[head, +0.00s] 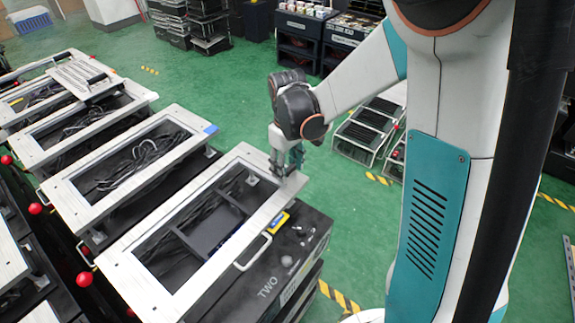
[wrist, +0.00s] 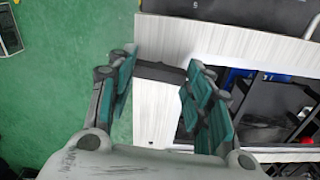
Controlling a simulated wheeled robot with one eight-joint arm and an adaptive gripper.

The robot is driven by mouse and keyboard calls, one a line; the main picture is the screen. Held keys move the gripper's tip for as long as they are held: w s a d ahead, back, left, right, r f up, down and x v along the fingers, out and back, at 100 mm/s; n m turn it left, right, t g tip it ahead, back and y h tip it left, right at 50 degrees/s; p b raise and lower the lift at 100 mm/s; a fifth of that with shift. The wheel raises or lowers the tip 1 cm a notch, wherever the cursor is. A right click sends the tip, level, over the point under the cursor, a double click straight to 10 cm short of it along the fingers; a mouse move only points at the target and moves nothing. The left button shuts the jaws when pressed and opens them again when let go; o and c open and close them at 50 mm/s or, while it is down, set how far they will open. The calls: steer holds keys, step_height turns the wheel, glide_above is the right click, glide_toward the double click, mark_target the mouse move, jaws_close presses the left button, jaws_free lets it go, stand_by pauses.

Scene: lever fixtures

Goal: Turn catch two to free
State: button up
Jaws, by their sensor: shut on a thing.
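The fixture marked TWO (head: 268,288) is a black box under a white open frame (head: 160,237), near the front in the head view. My gripper (head: 287,168) is at the far right corner of this frame. In the wrist view, my gripper's teal fingers (wrist: 162,70) stand on either side of a short dark bar, which looks like catch two (wrist: 160,73), at the edge of the white frame (wrist: 225,42). The fingers are shut on it. In the head view the catch is hidden behind my gripper, and I cannot tell its setting.
A wire handle (head: 253,252) sticks out from the front of the box. Similar white-framed fixtures (head: 80,187) stand close by on the left, with red knobs (head: 84,279) at their ends. Green floor (head: 235,95) is clear behind. Black racks (head: 368,130) stand beyond my arm.

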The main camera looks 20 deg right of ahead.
mark_target(288, 169)
steer(key=shift+n, duration=0.6)
steer(key=o, duration=1)
steer(key=shift+o, duration=0.2)
steer(key=shift+r, duration=0.1)
step_height(288, 169, up, 12)
